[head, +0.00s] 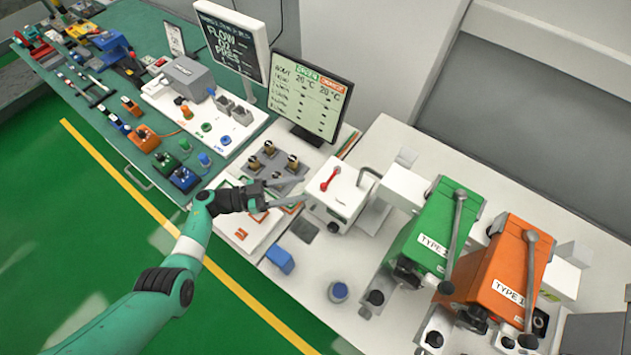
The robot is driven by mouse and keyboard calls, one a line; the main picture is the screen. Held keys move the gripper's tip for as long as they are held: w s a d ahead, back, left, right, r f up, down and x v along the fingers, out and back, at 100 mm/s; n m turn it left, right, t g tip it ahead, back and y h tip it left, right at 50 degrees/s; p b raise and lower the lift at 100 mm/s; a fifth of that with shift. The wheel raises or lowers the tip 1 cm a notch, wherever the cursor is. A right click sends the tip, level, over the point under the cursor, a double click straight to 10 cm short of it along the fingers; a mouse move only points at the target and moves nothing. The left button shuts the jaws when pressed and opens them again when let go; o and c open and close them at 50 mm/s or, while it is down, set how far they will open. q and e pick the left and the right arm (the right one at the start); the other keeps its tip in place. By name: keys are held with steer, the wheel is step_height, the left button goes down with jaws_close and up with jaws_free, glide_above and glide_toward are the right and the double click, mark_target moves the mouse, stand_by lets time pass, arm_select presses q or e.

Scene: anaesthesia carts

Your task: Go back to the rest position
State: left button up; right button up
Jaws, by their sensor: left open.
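My left gripper (287,192) is at the end of the green arm that comes in from the lower left. I cannot tell whether the fingertips touch the box. My right gripper is not in view.
A green TYPE unit (433,235) and an orange one (505,270) stand at the right. A monitor (309,100) and a dark sign (230,42) stand behind. A blue block (280,259) and a round blue-topped knob (338,292) sit near the front edge. Green floor lies in front.

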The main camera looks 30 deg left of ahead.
arm_select(q)
steer(key=shift+s+a, duration=0.3)
steer(key=shift+s, duration=0.05)
steer(key=shift+d, duration=0.1)
